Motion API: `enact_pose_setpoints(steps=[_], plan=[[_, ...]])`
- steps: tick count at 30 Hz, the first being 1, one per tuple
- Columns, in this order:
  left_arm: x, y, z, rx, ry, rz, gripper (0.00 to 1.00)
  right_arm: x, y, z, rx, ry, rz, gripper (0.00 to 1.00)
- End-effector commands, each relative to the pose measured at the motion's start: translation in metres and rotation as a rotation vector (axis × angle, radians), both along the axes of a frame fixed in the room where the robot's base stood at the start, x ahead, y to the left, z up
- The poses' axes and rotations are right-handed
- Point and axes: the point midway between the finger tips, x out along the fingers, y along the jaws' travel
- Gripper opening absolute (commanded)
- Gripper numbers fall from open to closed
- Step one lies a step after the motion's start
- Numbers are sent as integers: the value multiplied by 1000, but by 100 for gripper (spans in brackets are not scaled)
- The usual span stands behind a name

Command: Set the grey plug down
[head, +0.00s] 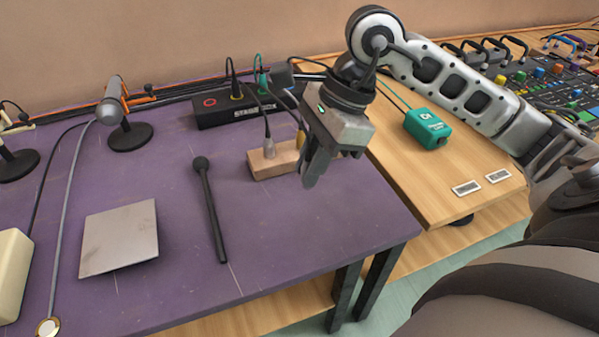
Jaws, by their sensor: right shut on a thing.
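A light grey plug (269,148) stands upright at the left part of a pale wooden block (262,168), with a dark cable rising from its top. My right gripper (309,180) points down at the block's right part, to the right of this plug and apart from it in the picture. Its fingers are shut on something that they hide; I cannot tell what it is. My left gripper is not in view.
A black box (220,112) with cables stands behind the block. A black stick with a round head (208,195) and a grey metal plate (120,238) lie on the purple table (290,240). A teal box (427,128) stands on the wooden table at right. The purple table's front right is clear.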

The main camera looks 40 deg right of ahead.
Motion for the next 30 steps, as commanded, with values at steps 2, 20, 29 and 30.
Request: enact_pose_setpoints(steps=[2,20,29,30], plan=[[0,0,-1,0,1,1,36,10,1,-12,3,1,-1,0],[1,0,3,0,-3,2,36,27,0,-63,0,-3,-1,0],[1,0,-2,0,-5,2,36,27,0,-68,-1,-3,0,0],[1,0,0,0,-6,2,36,27,0,-66,-1,-3,-1,26]])
